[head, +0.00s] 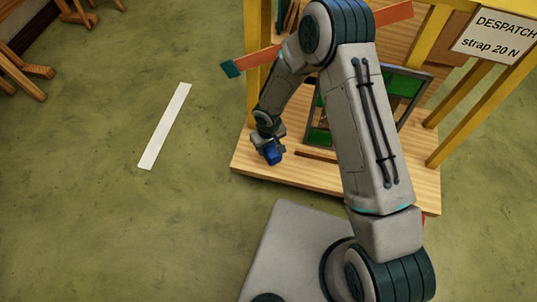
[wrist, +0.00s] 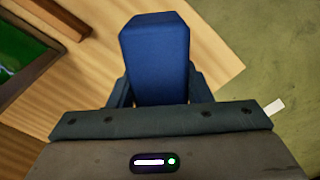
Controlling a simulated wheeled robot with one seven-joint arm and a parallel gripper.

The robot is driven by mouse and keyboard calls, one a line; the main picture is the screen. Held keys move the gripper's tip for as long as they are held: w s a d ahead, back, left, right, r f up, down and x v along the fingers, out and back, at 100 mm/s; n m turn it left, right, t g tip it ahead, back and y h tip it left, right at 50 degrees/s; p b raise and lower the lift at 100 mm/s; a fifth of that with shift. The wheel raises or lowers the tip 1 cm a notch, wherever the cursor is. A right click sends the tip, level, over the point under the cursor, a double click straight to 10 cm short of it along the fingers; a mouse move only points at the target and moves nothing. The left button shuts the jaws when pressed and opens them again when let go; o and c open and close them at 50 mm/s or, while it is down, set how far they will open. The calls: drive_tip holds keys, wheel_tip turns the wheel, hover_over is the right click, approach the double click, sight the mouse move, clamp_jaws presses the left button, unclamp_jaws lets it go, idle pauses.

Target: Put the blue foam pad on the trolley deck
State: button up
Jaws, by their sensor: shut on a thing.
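The blue foam pad (wrist: 155,60) is a blue block held between the two fingers of my gripper (wrist: 148,98) in the wrist view. In the head view the pad (head: 272,154) shows small below my gripper (head: 266,143), over the left front part of the wooden trolley deck (head: 262,166). My gripper is shut on the pad. I cannot tell whether the pad's underside touches the deck. Bare deck boards (wrist: 205,45) show around the pad in the wrist view.
A leaded panel with green glass (head: 405,84) stands on the deck, partly hidden by my arm. Yellow posts (head: 468,108) rise from the deck. An orange bar (head: 252,60) crosses the frame. A sign (head: 497,36) reads "DESPATCH strap 20 N". A white strip (head: 165,125) lies on the clear green floor.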

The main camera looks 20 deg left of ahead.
drive_tip(key=shift+f+b, duration=0.75)
drive_tip(key=shift+f, duration=1.65)
drive_tip(key=shift+f, duration=0.1)
drive_tip(key=shift+f, duration=0.15)
drive_tip(key=o, duration=1)
drive_tip(key=shift+c, duration=0.2)
